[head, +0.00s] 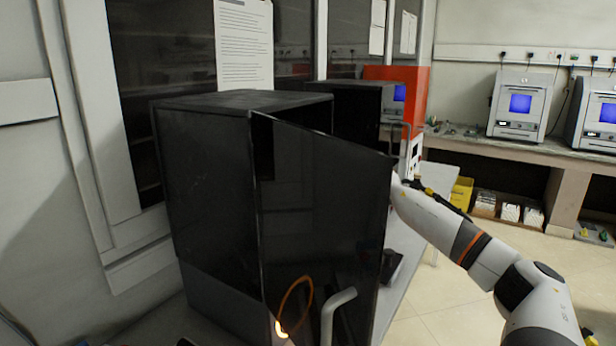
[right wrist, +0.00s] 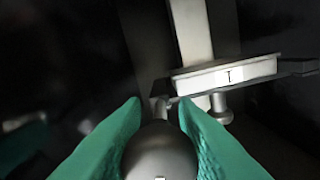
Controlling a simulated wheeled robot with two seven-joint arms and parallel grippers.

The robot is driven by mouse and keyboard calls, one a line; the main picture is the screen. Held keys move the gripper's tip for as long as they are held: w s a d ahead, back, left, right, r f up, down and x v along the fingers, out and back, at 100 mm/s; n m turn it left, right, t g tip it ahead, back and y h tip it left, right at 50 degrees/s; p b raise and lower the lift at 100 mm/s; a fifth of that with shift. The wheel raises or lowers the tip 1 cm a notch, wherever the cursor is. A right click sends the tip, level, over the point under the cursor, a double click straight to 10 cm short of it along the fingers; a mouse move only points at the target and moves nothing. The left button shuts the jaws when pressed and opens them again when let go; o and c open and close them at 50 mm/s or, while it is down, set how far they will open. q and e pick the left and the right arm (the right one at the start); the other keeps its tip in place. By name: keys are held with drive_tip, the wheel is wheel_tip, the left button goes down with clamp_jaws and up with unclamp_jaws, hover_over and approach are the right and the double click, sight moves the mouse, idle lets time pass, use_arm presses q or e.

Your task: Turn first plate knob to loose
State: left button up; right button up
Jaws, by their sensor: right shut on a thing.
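A round grey knob (right wrist: 160,152) sits between the green fingers of my right gripper (right wrist: 160,103) in the right wrist view. The gripper is shut on it. The knob's turn position cannot be read. In the head view, the dark cabinet (head: 208,180) stands with its door (head: 325,210) swung open. My right arm comes in from the right and passes behind the door, which hides the right gripper. My left gripper is not in view.
The open door has a light grey handle (head: 330,305) low on its front. The cabinet stands on a grey bench (head: 412,240). A red-orange panel (head: 415,90) is behind. Machines with blue screens (head: 520,105) stand on a far counter.

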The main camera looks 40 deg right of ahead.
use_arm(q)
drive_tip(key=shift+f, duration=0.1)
use_arm(e)
drive_tip(key=shift+d+r, duration=0.1)
drive_tip(key=shift+r, duration=0.1)
drive_tip(key=o, duration=0.7)
drive_tip(key=shift+o, duration=1.3)
drive_tip(key=shift+w+f, duration=0.1)
drive_tip(key=shift+f, duration=0.05)
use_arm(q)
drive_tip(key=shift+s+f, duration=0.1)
use_arm(e)
drive_tip(key=shift+f, duration=0.1)
